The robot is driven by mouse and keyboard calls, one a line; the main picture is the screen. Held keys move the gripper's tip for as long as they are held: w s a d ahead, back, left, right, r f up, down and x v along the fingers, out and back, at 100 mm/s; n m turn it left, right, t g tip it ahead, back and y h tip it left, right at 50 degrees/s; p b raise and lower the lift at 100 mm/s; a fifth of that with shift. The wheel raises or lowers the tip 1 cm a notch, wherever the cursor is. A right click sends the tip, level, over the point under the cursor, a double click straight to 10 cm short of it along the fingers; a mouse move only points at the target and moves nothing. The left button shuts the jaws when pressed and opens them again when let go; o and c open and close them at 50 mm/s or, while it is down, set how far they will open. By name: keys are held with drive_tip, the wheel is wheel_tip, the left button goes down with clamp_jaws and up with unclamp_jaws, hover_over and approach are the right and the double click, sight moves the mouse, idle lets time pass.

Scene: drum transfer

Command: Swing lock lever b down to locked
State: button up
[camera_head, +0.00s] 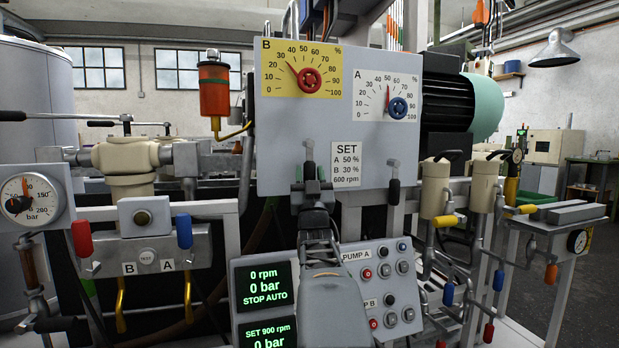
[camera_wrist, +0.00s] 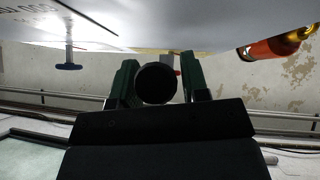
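Lock lever b (camera_head: 309,151) is on the grey panel below the yellow B dial, with a dark grip. My gripper (camera_head: 312,188) is at this lever, pointing up along the panel face. In the wrist view the round black end of the grip (camera_wrist: 156,84) sits between my two green fingers and fills most of the gap. Whether the fingers press on it I cannot tell. The lower part of the lever is partly hidden by my gripper, and its exact angle is unclear. A similar lever (camera_head: 394,185) under the A dial hangs with its black grip down.
The yellow B dial with its red handwheel (camera_head: 310,81) is above my gripper, and the A dial's blue handwheel (camera_head: 398,108) is to the right. A SET label (camera_head: 346,165) is between the levers. The pump button panel (camera_head: 383,285) and green displays (camera_head: 264,288) are below.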

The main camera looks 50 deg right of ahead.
drive_tip(key=shift+o, duration=1.3)
drive_tip(key=shift+f, duration=0.1)
drive_tip(key=v, duration=1.3)
drive_tip(key=shift+s+a+f, duration=0.2)
